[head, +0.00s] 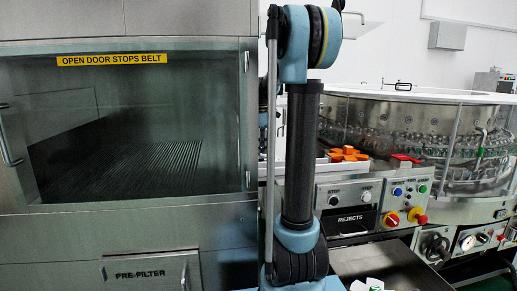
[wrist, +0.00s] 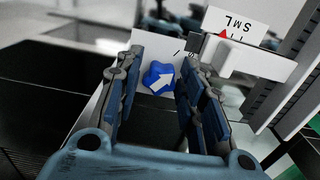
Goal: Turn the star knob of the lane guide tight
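The blue star knob (wrist: 158,76) shows in the wrist view with a white arrow on its face, pointing up and to the right. My gripper (wrist: 160,58) is open, with one finger on each side of the knob. A gap shows at the left finger; the right finger looks very close to the knob, and I cannot tell whether it touches. In the head view my arm hides this area, and neither knob nor gripper can be made out.
In the wrist view a pale block (wrist: 245,58) lies close to the right finger, and a dark ribbed surface (wrist: 45,90) is at left. In the head view are a glazed door (head: 130,130), a REJECTS panel (head: 348,218), orange parts (head: 345,154) and a round washer (head: 420,115).

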